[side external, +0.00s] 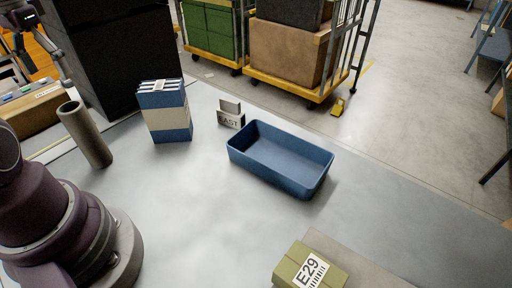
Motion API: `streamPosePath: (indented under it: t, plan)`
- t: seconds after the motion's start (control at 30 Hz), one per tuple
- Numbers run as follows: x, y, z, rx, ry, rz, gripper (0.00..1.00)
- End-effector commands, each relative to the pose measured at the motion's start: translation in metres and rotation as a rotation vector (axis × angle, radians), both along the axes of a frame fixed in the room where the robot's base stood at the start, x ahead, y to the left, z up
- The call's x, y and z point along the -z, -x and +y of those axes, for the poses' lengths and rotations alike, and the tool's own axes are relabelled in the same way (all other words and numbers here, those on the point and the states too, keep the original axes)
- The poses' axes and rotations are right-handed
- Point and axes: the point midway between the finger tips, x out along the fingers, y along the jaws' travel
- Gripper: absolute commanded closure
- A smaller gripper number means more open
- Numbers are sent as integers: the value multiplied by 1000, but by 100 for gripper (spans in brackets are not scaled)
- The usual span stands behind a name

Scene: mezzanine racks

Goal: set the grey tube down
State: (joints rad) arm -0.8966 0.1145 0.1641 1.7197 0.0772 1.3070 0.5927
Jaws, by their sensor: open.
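The grey tube (85,135) stands upright on the grey work surface at the left, with its open end up. It is apart from the things around it. My gripper (42,66) shows partly at the top left edge, dark and small, above and to the left of the tube. It is open and does not touch the tube. Part of it is cut off by the picture edge.
A blue-and-white box (168,119) stands right of the tube. A green E29 box (309,268) is at the bottom. Bare surface lies between them.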

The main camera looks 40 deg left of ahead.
Motion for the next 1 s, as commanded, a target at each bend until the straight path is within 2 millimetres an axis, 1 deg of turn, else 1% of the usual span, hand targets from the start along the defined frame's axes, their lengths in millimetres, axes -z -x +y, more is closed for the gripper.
streamPosePath:
  t: [0.07, 0.13, 0.17, 0.2, 0.27, 0.3, 0.4, 0.5, 0.57, 0.63, 1.0]
  plan:
    - [-6, -5, -5, 14, -10, -11, 18]
    - [-12, -20, -25, 58, -37, -49, 18]
    - [-14, -28, -39, 85, -53, -76, 18]
    - [-16, -39, -61, 127, -75, -121, 18]
    - [-18, -50, -96, 192, -101, -195, 18]
    - [-18, -54, -119, 232, -111, -247, 18]
    - [-14, -53, -165, 320, -117, -370, 18]
    - [-9, -47, -191, 370, -105, -453, 18]
    - [-7, -45, -198, 383, -99, -476, 18]
    - [-6, -44, -201, 386, -96, -486, 18]
    - [-6, -45, -200, 384, -96, -484, 18]
